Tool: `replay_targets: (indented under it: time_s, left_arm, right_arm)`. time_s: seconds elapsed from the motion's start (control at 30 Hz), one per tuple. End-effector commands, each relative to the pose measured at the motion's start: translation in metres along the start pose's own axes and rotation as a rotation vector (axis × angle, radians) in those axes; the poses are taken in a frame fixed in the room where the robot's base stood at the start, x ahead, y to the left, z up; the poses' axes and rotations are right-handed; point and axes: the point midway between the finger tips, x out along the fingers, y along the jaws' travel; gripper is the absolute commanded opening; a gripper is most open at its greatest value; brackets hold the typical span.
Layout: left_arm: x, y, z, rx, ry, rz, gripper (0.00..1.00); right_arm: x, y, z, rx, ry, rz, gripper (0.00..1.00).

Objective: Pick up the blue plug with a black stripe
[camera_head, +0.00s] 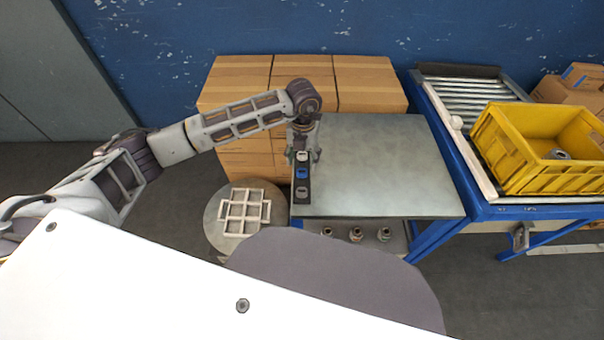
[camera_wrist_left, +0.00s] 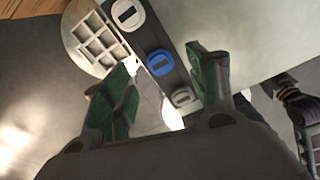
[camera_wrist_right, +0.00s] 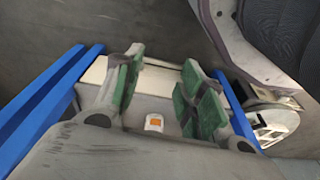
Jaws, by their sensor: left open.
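The blue plug with a black stripe (camera_head: 302,173) sits in the middle of a black holder strip (camera_head: 308,182) on the grey table's left edge. A white plug (camera_head: 302,156) is behind it and a grey plug (camera_head: 302,191) in front. In the left wrist view, the blue plug (camera_wrist_left: 159,62) shows between the fingers and apart from them. My left gripper (camera_wrist_left: 163,80) is open and empty above the strip; in the head view it partly hides the strip's far end. My right gripper (camera_wrist_right: 163,70) is open and empty, seen only in its own wrist view.
A round stand with a white grid rack (camera_head: 243,214) is left of the table (camera_head: 390,170). Several metal fittings (camera_head: 356,234) sit on a lower shelf. A yellow crate (camera_head: 520,165) stands on a blue-framed conveyor at right. Cardboard boxes (camera_head: 370,85) are behind. The tabletop's middle is clear.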

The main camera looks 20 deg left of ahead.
Motion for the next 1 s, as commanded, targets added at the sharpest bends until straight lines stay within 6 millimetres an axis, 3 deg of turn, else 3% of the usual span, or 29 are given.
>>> replay_targets:
  time_s: [0.47,0.63,1.0]
  left_arm:
    - [0.005,0.0,-0.001,0.0,0.0,0.0,0.59]
    - [0.018,0.001,-0.003,0.0,0.001,0.001,0.59]
    - [0.053,0.001,-0.006,0.0,0.0,-0.001,0.59]
  right_arm:
    - [0.002,-0.003,0.013,0.001,-0.02,-0.004,0.4]
    - [0.001,-0.003,0.011,0.0,-0.022,-0.005,0.4]
    - [-0.022,-0.005,-0.01,-0.002,-0.008,-0.01,0.4]
